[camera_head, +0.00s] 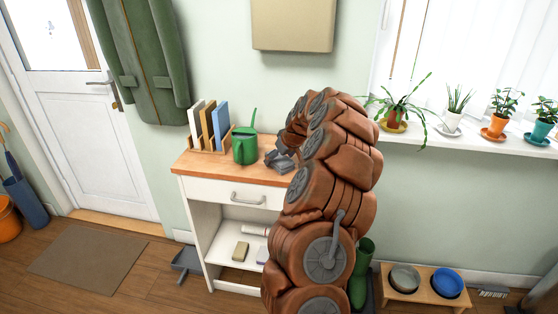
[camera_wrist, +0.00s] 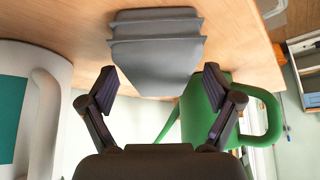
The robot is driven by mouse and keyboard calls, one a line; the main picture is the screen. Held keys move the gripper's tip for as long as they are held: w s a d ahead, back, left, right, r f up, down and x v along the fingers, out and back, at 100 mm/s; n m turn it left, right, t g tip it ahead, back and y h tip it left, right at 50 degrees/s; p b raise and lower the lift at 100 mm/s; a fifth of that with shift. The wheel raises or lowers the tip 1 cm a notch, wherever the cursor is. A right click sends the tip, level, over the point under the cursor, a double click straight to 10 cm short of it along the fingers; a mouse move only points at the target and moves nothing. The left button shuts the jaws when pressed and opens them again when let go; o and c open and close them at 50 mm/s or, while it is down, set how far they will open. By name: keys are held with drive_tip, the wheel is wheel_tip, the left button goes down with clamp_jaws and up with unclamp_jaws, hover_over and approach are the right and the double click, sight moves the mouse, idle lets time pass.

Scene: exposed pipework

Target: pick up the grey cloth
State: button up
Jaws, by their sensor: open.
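The grey cloth (camera_wrist: 155,45) lies folded in layers on the wooden top of the white cabinet, at the upper middle of the wrist view. In the head view, a grey shape (camera_head: 280,161) beside my arm's end appears to be this cloth, partly hidden. My gripper (camera_wrist: 160,84) is open and empty, its two dark fingers apart. The near end of the cloth shows between the fingertips in the wrist view; I cannot tell whether they touch it. In the head view my arm mostly hides the gripper.
A green watering can (camera_head: 245,147) stands left of the cloth; in the wrist view a green can (camera_wrist: 197,108) is close by the right finger. A white mug-like object (camera_wrist: 45,100) is left of the gripper. A file rack (camera_head: 210,128) stands on the cabinet top (camera_head: 205,165).

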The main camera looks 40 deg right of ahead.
sight(280, 157)
drive_tip(key=shift+f, duration=0.1)
drive_tip(key=c, duration=1.4)
drive_tip(key=shift+o, duration=0.2)
drive_tip(key=shift+w+d+r+b, duration=0.1)
drive_tip(key=shift+r+b, duration=0.35)
drive_tip(key=shift+r, duration=1.2)
drive_tip(key=shift+s+r, duration=0.15)
drive_tip(key=shift+s, duration=0.05)
drive_tip(key=s+a+r+b, duration=0.1)
drive_tip(key=s+a+b, duration=0.2)
drive_tip(key=s, duration=1.1)
drive_tip(key=shift+s+a+r, duration=0.2)
drive_tip(key=shift+s+a, duration=0.2)
drive_tip(key=shift+a, duration=0.85)
